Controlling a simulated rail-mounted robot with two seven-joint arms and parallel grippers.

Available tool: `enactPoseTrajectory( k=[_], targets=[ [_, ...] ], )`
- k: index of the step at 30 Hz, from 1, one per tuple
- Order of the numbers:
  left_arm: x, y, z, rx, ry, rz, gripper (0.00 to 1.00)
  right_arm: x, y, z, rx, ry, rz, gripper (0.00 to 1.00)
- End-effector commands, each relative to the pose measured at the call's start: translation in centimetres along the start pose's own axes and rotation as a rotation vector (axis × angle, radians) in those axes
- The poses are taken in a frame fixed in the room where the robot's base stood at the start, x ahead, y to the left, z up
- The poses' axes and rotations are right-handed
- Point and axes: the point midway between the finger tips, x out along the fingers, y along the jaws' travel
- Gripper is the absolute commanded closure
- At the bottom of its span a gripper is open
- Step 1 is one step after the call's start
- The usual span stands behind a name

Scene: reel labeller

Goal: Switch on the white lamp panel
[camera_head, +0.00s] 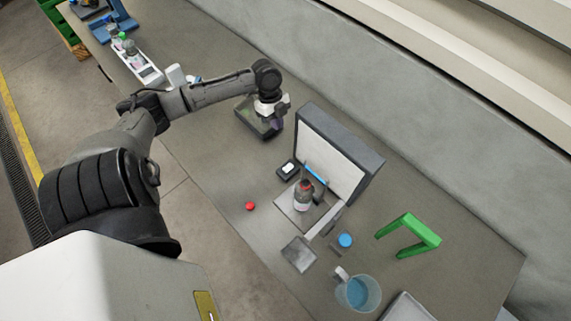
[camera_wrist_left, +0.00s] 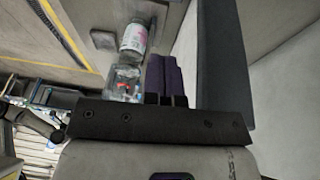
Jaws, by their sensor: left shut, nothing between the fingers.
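A small black box with a white top (camera_head: 287,169), which looks like a switch, lies at the panel's left front. My left gripper (camera_head: 273,121) is up and left of the panel and this box, apart from the box. Its dark fingers (camera_wrist_left: 166,78) are together and empty in the left wrist view. I cannot make out the switch clearly in that view. My right gripper is out of view.
A red-capped bottle (camera_head: 303,198) stands before the panel. A clear box (camera_head: 248,122) is by my left gripper. A red button (camera_head: 250,206), a blue-lidded jar (camera_head: 345,240), a beaker (camera_head: 358,293) and a green stand (camera_head: 412,234) are on the bench. The bench front left is clear.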

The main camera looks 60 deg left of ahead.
Motion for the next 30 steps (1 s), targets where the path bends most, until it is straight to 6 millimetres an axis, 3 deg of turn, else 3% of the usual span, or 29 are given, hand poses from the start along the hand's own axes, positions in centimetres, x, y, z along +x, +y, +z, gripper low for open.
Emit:
enactPoseTrajectory(
  k=[8,30],
  targets=[
    [1.9,0.0,0.0,-0.002,0.003,0.001,1.0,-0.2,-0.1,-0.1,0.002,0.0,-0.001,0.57],
    [16.3,0.1,-0.1,-0.003,0.002,0.002,1.0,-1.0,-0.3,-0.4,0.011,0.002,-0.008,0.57]
  ],
)
